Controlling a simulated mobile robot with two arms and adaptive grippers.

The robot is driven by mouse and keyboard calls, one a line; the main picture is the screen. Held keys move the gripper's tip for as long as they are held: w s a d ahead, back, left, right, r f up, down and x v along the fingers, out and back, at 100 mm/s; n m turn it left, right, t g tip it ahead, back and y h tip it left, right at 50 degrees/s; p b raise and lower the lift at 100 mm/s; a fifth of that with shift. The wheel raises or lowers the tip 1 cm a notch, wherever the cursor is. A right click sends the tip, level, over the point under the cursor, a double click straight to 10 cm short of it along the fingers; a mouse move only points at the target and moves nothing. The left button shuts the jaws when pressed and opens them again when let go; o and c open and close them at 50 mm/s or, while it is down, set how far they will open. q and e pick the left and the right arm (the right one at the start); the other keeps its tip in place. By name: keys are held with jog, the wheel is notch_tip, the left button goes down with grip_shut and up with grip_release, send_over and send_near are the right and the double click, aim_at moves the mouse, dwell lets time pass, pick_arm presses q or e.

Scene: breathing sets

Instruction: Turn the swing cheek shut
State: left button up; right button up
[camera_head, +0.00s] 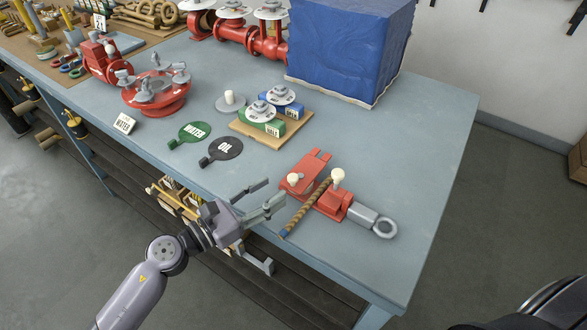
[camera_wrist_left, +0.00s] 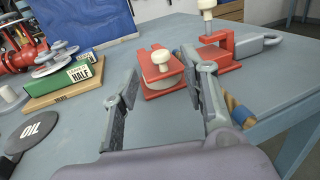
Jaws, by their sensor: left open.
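A red block device lies near the table's front edge. One red plate (camera_head: 316,164), apparently the swing cheek, carries a cream knob (camera_head: 293,179) and angles away from the red body (camera_head: 333,206). The body has a taller cream knob (camera_head: 338,175) and a grey eye shank (camera_head: 372,220). A brown rope (camera_head: 308,207) lies across the device. My left gripper (camera_head: 272,194) is open and empty, left of the device. In the left wrist view, the knobbed plate (camera_wrist_left: 158,72) shows beyond and between the fingers, apart from them. My right gripper is not in view.
A blue covered box (camera_head: 345,50) stands farther back. The table right of the device is clear.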

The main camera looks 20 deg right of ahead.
aim_at(293, 176)
pick_arm(q)
jog(key=p+x, duration=0.1)
jog(key=x, duration=0.5)
jog(key=shift+d+r, duration=0.1)
jog(key=shift+w+d, duration=0.2)
jog(key=shift+d, duration=0.45)
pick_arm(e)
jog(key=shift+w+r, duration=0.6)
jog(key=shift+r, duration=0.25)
pick_arm(q)
jog(key=shift+c, duration=0.2)
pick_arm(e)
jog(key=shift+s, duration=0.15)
pick_arm(q)
grip_shut()
